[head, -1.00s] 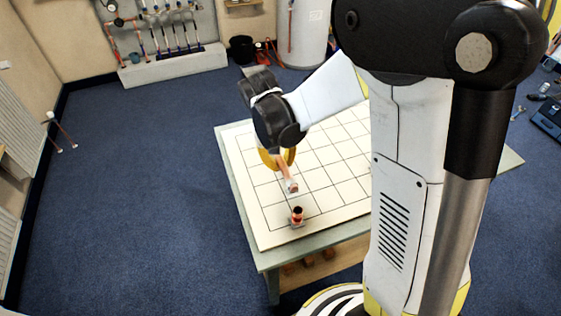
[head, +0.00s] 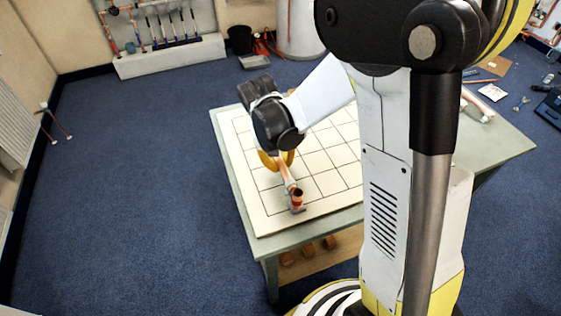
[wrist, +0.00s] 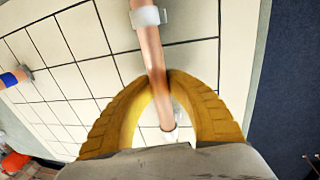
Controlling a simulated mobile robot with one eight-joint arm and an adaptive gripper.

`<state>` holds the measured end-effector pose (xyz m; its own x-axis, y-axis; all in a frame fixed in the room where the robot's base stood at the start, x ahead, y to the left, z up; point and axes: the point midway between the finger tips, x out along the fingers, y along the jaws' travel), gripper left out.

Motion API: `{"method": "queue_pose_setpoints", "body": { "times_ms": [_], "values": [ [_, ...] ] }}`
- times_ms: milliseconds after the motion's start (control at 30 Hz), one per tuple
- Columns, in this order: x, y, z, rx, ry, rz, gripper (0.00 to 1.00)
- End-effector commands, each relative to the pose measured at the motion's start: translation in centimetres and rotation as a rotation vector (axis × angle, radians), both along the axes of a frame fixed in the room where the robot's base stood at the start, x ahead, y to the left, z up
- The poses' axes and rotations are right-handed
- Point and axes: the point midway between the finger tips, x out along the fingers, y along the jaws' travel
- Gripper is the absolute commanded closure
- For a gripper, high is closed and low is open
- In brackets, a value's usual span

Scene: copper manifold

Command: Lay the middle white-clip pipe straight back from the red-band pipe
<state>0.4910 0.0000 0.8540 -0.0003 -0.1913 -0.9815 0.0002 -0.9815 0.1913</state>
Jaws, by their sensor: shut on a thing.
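The white-clip pipe (wrist: 151,45) is a copper tube with a white clip (wrist: 148,17) around it near the top of the wrist view and a pale end piece at its lower end. My gripper (head: 276,162), with its yellow fingers, is shut around the tube over the gridded board. In the head view the pipe (head: 285,174) slants from the fingers toward the near side. Its near end overlaps or meets the short red-band pipe (head: 297,197), which has a dark open top and sits in a grey holder. I cannot tell whether they touch.
The gridded white board (head: 331,182) lies on a green-edged table (head: 500,144). A blue-banded pipe (wrist: 14,78) is at the left of the wrist view. More pipes (head: 477,107) lie at the table's right. My column hides part of the board. Blue carpet (head: 130,190) is clear at left.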

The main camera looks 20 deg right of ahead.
Motion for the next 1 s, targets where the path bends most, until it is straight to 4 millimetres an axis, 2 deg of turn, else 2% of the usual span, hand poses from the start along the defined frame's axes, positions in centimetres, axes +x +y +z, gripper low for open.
{"method": "queue_pose_setpoints", "body": {
  "times_ms": [1000],
  "values": [
    [-0.01, -0.01, -0.98, 0.0, 0.0, 0.0, 1.0]
  ]
}}
